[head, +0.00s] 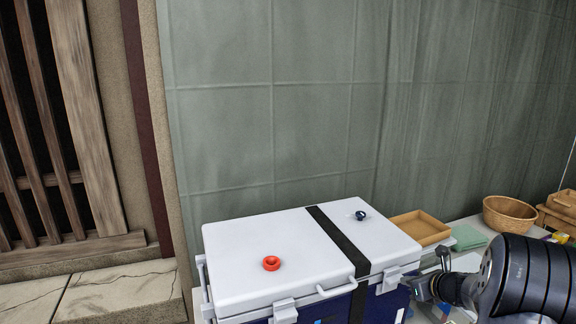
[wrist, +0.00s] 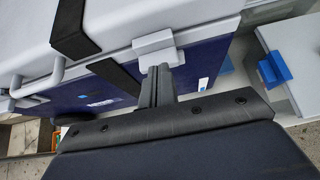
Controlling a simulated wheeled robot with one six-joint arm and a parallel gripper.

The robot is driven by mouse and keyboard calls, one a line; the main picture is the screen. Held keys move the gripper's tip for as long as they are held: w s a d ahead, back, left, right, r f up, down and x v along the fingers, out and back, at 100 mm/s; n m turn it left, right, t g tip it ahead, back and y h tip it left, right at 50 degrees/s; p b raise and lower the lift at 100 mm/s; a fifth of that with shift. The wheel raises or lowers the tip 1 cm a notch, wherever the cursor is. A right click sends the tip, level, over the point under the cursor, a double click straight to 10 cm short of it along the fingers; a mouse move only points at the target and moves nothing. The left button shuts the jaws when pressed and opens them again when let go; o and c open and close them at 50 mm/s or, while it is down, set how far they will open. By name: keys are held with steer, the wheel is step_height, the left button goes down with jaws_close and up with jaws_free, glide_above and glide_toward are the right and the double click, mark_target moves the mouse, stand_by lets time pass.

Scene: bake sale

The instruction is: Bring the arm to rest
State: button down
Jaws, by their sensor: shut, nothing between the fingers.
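My gripper (wrist: 158,82) shows in the wrist view with its two dark fingers together and nothing between them. Its fingertips are close to a grey latch on the front of a cooler (wrist: 112,88); I cannot tell if they touch it. In the head view my arm comes in from the lower right, and the gripper end (head: 412,284) is beside the right end of the cooler (head: 240,240). The cooler has a white lid, which is closed, and a navy body with a black strap across it.
Behind my arm are a wooden tray (head: 436,240), a green cloth (head: 467,236) and a basket (head: 509,213). A blue clip-like piece (wrist: 274,69) is at right.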

steer(key=f+b, duration=0.1)
steer(key=s+f+b, duration=0.1)
steer(key=f, duration=0.1)
steer(key=shift+d+f, duration=0.15)
steer(key=shift+f, duration=0.1)
steer(key=shift+r, duration=0.1)
